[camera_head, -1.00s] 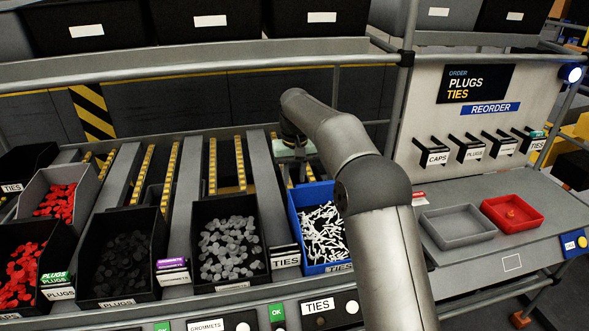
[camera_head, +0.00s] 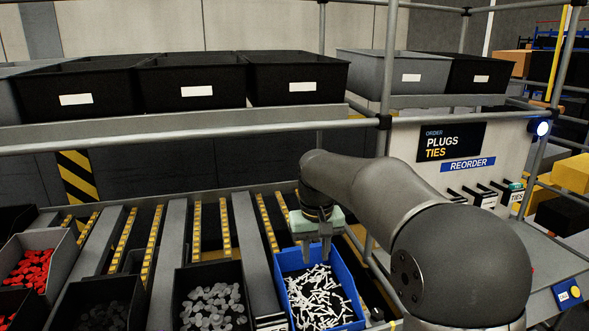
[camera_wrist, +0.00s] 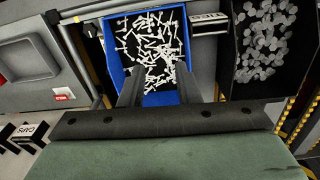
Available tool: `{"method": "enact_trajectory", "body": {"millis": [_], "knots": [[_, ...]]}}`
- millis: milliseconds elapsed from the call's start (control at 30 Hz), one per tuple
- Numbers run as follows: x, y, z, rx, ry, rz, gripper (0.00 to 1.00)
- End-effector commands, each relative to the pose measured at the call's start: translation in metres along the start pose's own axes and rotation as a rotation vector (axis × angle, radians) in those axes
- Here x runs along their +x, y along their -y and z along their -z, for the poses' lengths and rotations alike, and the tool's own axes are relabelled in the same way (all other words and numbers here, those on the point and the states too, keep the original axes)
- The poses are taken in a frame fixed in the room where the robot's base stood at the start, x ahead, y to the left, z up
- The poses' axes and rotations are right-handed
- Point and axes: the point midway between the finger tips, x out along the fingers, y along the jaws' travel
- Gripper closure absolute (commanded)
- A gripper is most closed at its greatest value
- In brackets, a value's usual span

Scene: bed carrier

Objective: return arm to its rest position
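My gripper (camera_head: 316,257) hangs fingers down above the far end of the blue bin (camera_head: 349,328). Its two fingers stand apart in the wrist view (camera_wrist: 159,80), with nothing between them. The blue bin also shows in the wrist view (camera_wrist: 113,58), with many white ties lying in it. My arm reaches across the right side of the head view and hides much of the worktop.
A black bin of grey pieces (camera_head: 180,292) stands left of the blue bin. Black bins (camera_head: 193,80) line a shelf above, with a rail (camera_head: 200,124) in front. A sign panel with a REORDER label (camera_head: 467,165) stands at the right.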

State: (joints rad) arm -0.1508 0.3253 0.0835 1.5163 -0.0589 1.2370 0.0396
Motion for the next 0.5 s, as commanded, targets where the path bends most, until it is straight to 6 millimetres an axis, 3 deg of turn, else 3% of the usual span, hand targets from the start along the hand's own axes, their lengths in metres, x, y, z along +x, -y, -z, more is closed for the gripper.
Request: {"method": "enact_trajectory", "body": {"millis": [33,167,300,400,500], "knots": [[-0.003,-0.011,-0.035,0.021,0.002,-0.004,0.7],[0.006,-0.03,-0.12,0.071,0.007,-0.006,0.7],[0.029,-0.041,-0.211,0.129,0.012,0.002,0.7],[0.048,-0.042,-0.263,0.162,0.015,0.008,0.7],[0.063,-0.04,-0.297,0.183,0.017,0.014,0.7]]}}
